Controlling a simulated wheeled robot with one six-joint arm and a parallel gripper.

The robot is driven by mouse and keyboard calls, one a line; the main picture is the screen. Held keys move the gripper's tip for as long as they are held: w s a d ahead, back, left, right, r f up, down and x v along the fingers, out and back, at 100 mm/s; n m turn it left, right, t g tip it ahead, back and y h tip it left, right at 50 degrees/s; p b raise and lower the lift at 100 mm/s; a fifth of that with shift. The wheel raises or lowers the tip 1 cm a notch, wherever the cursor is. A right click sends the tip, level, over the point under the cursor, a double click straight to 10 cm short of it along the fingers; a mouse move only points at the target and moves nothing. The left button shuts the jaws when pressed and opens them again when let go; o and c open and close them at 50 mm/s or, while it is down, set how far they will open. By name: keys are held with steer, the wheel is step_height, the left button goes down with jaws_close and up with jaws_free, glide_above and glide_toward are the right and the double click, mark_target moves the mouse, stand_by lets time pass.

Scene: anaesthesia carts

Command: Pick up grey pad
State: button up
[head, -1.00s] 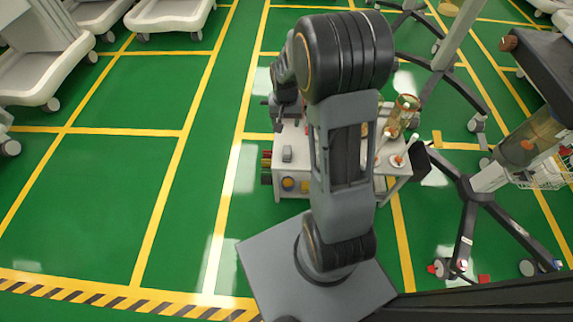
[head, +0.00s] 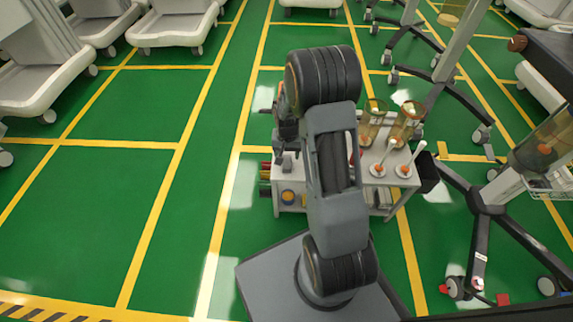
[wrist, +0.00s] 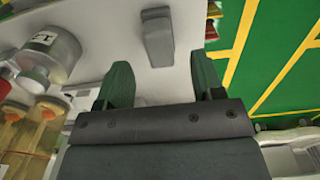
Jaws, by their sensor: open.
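The grey pad (wrist: 158,36) is a small, rounded, dark grey block lying on the white top of a cart (wrist: 110,25). In the wrist view it sits beyond my fingertips, near the top edge of the picture and roughly in line with the gap between them. My gripper (wrist: 161,74) is open, with its two dark green-grey fingers apart and nothing between them. In the head view my arm reaches over the cart (head: 400,156), and it hides part of the cart top; the gripper lies at the cart's left end, near the pad.
In the wrist view, a labelled jar (wrist: 48,50) stands left of the fingers. Amber cylinders (head: 408,122) and white sticks with orange ends stand on the cart's right half. A wheeled stand (head: 488,195) is close on the right. Green floor at the left is clear.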

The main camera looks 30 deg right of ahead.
mark_target(287, 159)
step_height(287, 159, down, 5)
steer(key=b, duration=0.3)
steer(key=shift+c, duration=0.2)
steer(key=c, duration=0.9)
